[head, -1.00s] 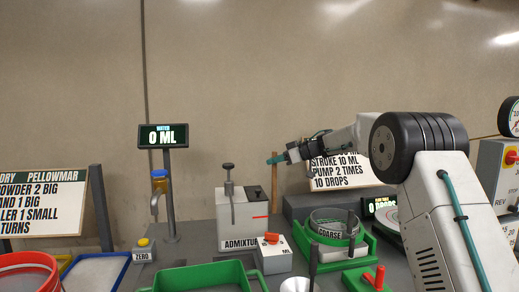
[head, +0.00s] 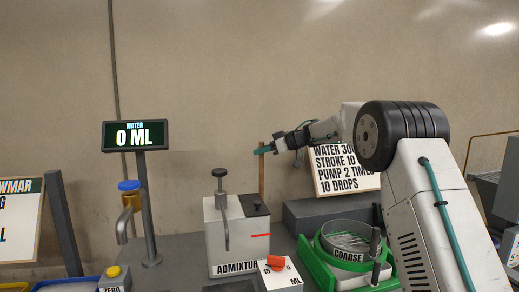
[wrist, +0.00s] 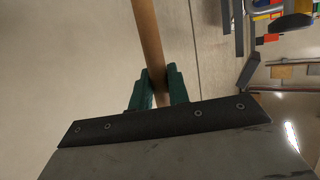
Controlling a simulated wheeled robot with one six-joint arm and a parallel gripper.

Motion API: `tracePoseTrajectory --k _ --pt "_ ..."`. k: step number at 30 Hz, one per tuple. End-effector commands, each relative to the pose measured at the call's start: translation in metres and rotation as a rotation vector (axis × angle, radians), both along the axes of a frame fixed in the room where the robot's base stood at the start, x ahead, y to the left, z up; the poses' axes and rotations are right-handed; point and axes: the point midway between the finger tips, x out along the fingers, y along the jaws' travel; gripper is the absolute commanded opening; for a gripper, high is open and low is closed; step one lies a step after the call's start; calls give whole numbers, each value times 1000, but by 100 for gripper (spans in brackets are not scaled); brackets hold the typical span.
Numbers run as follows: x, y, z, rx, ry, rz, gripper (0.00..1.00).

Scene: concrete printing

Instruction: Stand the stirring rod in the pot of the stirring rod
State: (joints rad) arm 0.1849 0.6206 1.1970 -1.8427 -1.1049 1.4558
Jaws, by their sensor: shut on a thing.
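My gripper (head: 264,150) is shut on the stirring rod (head: 261,178), a thin brown wooden stick. The rod stands about upright in the head view, behind the admixture dispenser. Its lower end is hidden behind that dispenser. In the wrist view the green fingers of my gripper (wrist: 160,86) are around the rod (wrist: 148,45), which runs up and out of the top edge. I cannot make out the rod's pot in either view.
The white admixture dispenser (head: 226,240) stands in front of the rod. Left of it are a water tap (head: 128,212) and a water display (head: 135,135) reading 0 ML. A sieve marked COARSE (head: 348,255) on a green frame and a sign (head: 343,170) stand to the right.

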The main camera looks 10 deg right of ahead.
Motion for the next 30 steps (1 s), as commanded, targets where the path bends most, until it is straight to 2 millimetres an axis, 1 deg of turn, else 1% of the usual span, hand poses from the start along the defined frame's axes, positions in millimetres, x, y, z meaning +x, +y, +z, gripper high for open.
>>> tracePoseTrajectory --k 4,8,30 --pt "0 0 -1 0 0 0 0" --pt "0 -1 -6 1 1 0 0" --pt "0 0 -64 1 1 1 0"
